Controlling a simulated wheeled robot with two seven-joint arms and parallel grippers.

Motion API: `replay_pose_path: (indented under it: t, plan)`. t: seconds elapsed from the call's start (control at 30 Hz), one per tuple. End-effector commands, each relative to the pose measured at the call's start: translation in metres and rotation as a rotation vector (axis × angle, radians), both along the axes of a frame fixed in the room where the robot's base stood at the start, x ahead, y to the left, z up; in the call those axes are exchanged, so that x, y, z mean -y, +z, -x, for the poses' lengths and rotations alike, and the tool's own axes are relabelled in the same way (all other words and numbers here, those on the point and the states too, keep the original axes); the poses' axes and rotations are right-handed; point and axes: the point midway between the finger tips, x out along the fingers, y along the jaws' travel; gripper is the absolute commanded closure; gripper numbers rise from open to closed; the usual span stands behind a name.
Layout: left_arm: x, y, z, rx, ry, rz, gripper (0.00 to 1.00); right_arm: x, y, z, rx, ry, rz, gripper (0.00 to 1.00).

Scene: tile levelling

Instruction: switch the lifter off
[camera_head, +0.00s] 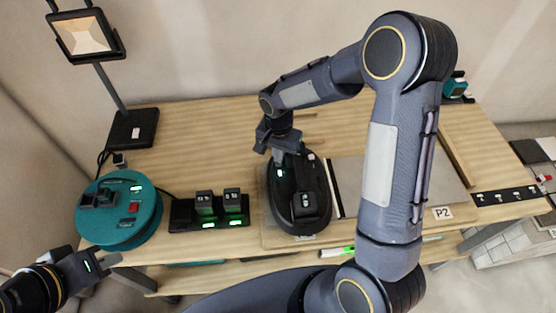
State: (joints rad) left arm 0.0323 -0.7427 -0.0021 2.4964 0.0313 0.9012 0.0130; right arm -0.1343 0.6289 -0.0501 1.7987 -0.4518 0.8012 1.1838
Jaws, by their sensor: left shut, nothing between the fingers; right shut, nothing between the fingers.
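The lifter (312,222) is a black oval device on a board at the middle of the table. A small green light shows at its far left end, and a dark block with a small display sits on its near part. My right gripper (279,158) points down at the far left end of the lifter, shut and empty, with its tips close to the green light. I cannot tell whether they touch. The gripper hides part of the lifter's far end. My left gripper (108,262) is shut and empty at the lower left, off the table's front edge.
A teal round unit (120,225) with a red switch stands at the table's left. A black charger (208,218) with two batteries sits beside the lifter. A work lamp (85,38) stands behind. A grey tile (345,185) lies right of the lifter, partly behind my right arm.

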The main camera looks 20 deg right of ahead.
Motion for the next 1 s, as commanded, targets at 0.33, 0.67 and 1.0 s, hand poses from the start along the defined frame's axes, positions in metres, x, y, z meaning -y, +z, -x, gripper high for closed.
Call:
replay_pose_path:
  t: [0.33,0.67,1.0]
  plan:
    - [0.000,0.000,0.000,0.000,0.000,0.000,1.00,0.000,0.000,0.000,0.000,0.000,0.000,1.00]
    - [0.000,-0.005,0.000,0.000,0.000,0.000,1.00,0.000,-0.005,0.000,0.000,0.000,0.000,1.00]
    - [0.000,-0.010,0.000,0.000,0.000,0.000,1.00,0.000,-0.011,0.000,0.000,0.000,0.000,1.00]
